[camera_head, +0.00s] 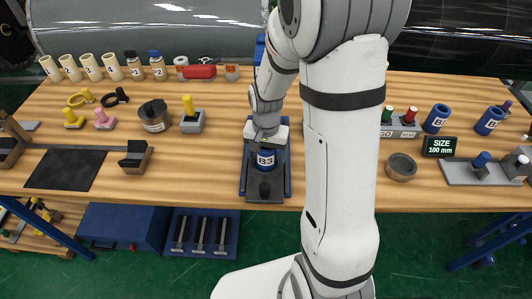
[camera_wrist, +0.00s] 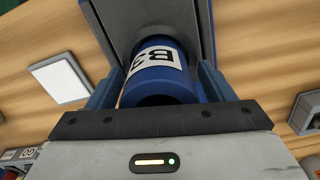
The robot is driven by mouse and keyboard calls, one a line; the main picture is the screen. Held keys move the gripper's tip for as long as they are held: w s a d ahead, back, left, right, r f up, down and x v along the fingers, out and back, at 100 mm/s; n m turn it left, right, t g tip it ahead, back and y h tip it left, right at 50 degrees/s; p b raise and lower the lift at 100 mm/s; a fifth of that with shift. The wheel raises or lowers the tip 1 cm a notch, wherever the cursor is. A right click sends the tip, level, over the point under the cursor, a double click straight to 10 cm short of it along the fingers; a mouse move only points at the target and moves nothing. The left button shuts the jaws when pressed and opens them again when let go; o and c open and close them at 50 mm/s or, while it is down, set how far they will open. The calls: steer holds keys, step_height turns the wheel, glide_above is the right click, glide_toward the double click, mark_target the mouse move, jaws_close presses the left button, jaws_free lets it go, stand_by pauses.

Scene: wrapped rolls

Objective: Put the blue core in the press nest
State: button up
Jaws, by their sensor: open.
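A blue core labelled B3 (camera_head: 265,161) stands upright at the blue-framed press (camera_head: 246,172), above its dark base plate. In the wrist view the same core (camera_wrist: 165,75) lies between the two fingers of my gripper (camera_wrist: 157,85). The fingers are open, one on each side of it. In the head view my gripper (camera_head: 265,138) is directly behind and above the core. The nest under the core is hidden, so I cannot tell how deeply it sits. Two other blue cores, (camera_head: 436,118) and (camera_head: 489,121), stand at the right.
A display (camera_head: 440,146) reads "SIZE 100 mm". A round dark bowl (camera_head: 401,168) stands right of my arm. A dark roll (camera_head: 154,115) and a grey block with a yellow peg (camera_head: 192,121) stand left of the press. Several cream rolls (camera_head: 91,67) line the back left.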

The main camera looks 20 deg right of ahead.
step_height(320, 180, up, 12)
steer(key=s+r+n+t, duration=0.1)
steer(key=s+r+n, duration=0.2)
steer(key=s, duration=0.4)
steer(key=s+r+n+t, duration=0.2)
steer(key=s+r, duration=0.1)
steer(key=s, duration=0.4)
steer(key=shift+s+n, duration=0.3)
steer(key=shift+n, duration=0.1)
